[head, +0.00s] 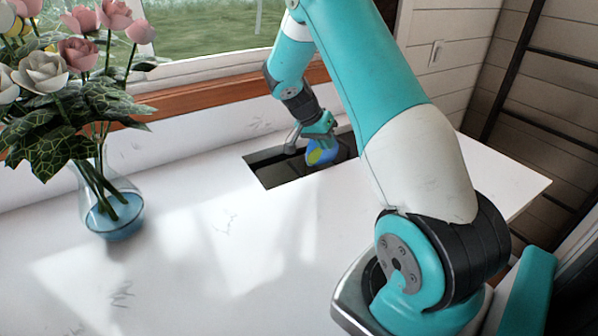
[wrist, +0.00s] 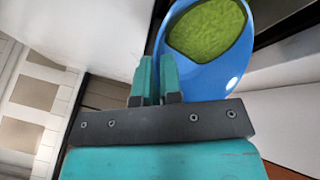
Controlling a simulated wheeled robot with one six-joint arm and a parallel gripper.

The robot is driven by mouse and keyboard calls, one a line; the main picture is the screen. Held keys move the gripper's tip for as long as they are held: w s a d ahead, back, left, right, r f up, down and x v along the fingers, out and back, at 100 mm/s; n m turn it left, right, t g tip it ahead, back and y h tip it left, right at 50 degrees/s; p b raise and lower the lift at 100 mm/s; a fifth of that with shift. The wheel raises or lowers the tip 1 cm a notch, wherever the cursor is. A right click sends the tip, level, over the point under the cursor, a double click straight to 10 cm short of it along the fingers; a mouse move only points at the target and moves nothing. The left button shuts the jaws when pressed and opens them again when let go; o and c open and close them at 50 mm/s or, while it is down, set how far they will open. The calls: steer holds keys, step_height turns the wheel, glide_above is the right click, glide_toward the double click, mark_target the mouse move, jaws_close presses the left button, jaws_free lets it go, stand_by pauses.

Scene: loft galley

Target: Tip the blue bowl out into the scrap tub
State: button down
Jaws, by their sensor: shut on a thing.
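The blue bowl (head: 328,155) hangs from my gripper (head: 318,128) over the dark rectangular area at the back of the white counter. In the head view the bowl looks tilted, with yellow-green showing on its left side. The wrist view shows the bowl (wrist: 237,68) with a green filling (wrist: 208,30) still inside it. My gripper (wrist: 157,75) is shut on the bowl's near rim there. I cannot pick out the scrap tub in either view.
The dark glossy rectangle (head: 270,172), a sink or hob, is set in the white counter (head: 215,265). A glass vase (head: 118,205) of pink and white flowers stands at the left. A wooden window sill (head: 210,92) runs behind. The counter's front middle is clear.

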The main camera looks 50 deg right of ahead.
steer(key=shift+w+a+f+g+h, duration=0.4)
steer(key=shift+a+g+h, duration=0.1)
steer(key=shift+h, duration=0.1)
stand_by(0.5)
steer(key=shift+w+a+r, duration=0.1)
steer(key=shift+w+a, duration=0.05)
steer(key=shift+a, duration=0.05)
steer(key=shift+w+a+r+g+h, duration=0.15)
steer(key=shift+w+a+g+h, duration=0.35)
steer(key=shift+w+a+h, duration=0.25)
stand_by(0.4)
steer(key=shift+a, duration=0.1)
